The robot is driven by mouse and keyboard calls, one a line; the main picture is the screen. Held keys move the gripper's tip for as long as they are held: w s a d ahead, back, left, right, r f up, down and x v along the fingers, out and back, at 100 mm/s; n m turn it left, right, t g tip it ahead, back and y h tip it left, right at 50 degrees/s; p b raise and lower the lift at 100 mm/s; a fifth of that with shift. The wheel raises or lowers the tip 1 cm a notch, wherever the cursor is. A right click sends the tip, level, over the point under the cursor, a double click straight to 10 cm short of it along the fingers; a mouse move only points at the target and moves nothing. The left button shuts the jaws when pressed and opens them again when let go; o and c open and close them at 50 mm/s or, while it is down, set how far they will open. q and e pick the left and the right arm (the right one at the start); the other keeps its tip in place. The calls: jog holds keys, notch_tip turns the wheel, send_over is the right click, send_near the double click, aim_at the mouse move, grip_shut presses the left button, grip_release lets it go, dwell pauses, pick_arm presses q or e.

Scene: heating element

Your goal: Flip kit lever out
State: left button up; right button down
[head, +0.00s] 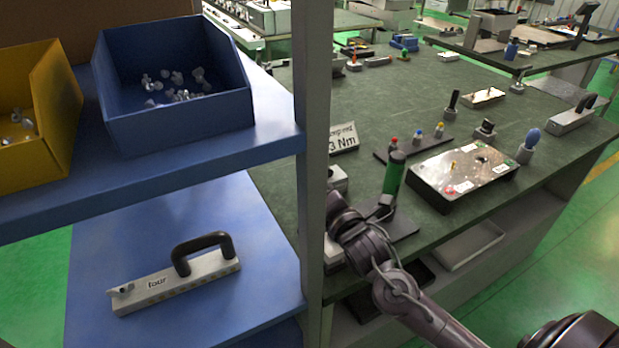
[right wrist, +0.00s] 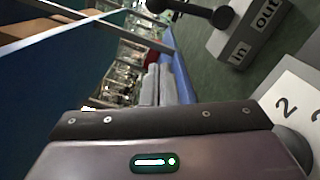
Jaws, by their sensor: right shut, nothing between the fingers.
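The kit lever (right wrist: 190,9) shows in the right wrist view as a black bar with a round knob, beside a grey block (right wrist: 246,38) marked "in" and "out". The knob lies near the upper right of that view, beyond my gripper and apart from it. My right gripper (head: 342,215) is shut and empty, over the near edge of the green bench, just right of the shelf post in the head view. Its dark body fills the bottom of the right wrist view. I cannot clearly tell the lever in the head view. My left gripper is out of view.
A grey shelf post (head: 314,150) stands close to my right gripper. A green-handled tool (head: 393,173) stands upright near it, with a metal plate box (head: 462,172) to the right. Blue shelves (head: 200,140) at left hold blue and yellow bins and a handled block.

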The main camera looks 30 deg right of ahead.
jog(key=s, duration=0.4)
jog(key=shift+a, duration=0.3)
jog(key=shift+s+d+b, duration=0.1)
jog(key=shift+s+b, duration=0.1)
jog(key=shift+b, duration=0.1)
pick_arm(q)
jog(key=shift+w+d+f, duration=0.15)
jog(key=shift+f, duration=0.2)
